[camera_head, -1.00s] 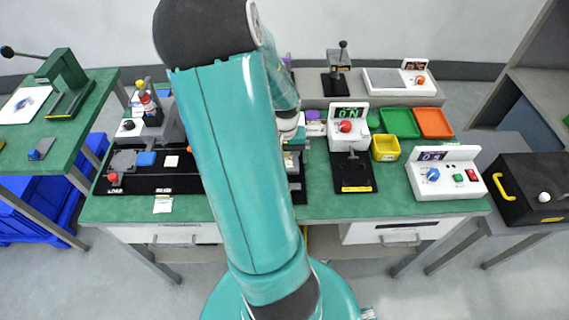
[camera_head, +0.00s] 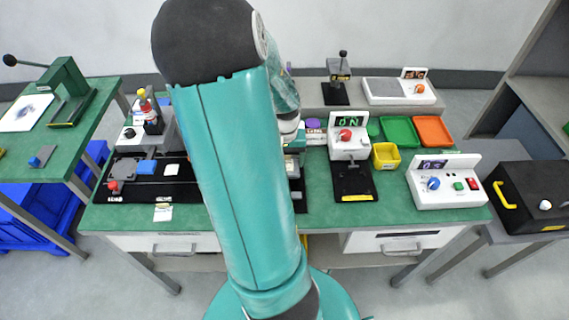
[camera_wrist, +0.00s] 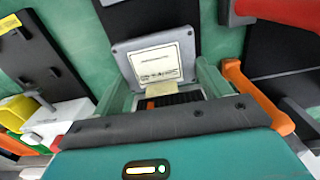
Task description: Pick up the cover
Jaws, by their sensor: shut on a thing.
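The cover looks like the grey plate with a white printed label (camera_wrist: 155,58) in the wrist view, just beyond and between my fingers. My gripper (camera_wrist: 165,82) is shut, with pale green fingers on either side of the plate's near end. A small yellowish tab and a dark ribbed part show between the fingers. The contact itself is partly hidden, and I cannot tell if the plate is clear of what lies under it.
An orange bar (camera_wrist: 258,95) lies close to the right finger, and a red handle (camera_wrist: 280,12) is at upper right. The green bench (camera_head: 320,215) holds a white ON box (camera_head: 349,143), a yellow bin (camera_head: 385,155) and a white control box (camera_head: 446,182). Green bench top is clear along its front.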

